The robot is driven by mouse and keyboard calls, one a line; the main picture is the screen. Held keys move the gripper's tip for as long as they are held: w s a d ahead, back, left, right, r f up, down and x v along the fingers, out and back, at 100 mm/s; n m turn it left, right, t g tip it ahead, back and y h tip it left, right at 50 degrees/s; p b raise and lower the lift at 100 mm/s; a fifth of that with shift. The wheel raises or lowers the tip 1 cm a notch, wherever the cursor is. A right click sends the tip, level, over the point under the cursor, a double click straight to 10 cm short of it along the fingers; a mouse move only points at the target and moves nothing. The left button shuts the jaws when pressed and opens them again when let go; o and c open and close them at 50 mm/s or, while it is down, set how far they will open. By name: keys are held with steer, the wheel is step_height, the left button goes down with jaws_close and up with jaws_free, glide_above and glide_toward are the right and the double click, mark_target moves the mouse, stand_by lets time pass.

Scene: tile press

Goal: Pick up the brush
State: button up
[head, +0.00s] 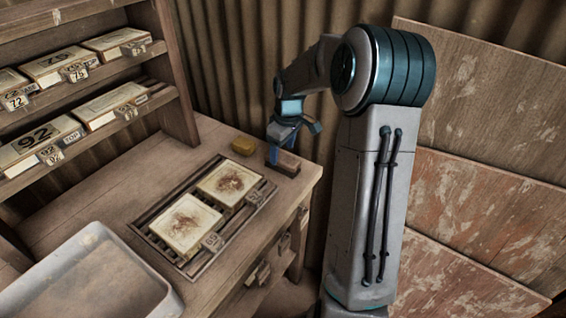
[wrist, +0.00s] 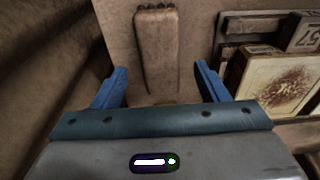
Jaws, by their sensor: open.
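The brush appears to be the dark brown wooden block (head: 287,162) at the far right corner of the bench, beside the tile rack. In the wrist view the brush (wrist: 157,45) is a long, worn brown piece with small dark marks at its top end. It lies ahead of and between the two blue fingers. My gripper (head: 275,150) is open and low over the bench, next to the brush. In the wrist view my gripper (wrist: 161,70) has clear gaps on both sides of the brush, and nothing is held. The height of the fingers above the bench is hard to tell.
Two stained tiles (head: 186,224) sit in a slatted rack (head: 258,197) in front. A pale tray (head: 85,275) stands at the front left. Shelves with numbered boxes (head: 130,43) rise at left; corrugated wall behind.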

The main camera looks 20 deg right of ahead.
mark_target(282, 157)
step_height(282, 157, down, 5)
steer(key=shift+w+r, duration=0.1)
steer(key=shift+r, duration=0.05)
steer(key=c, duration=1.1)
steer(key=shift+r, duration=0.1)
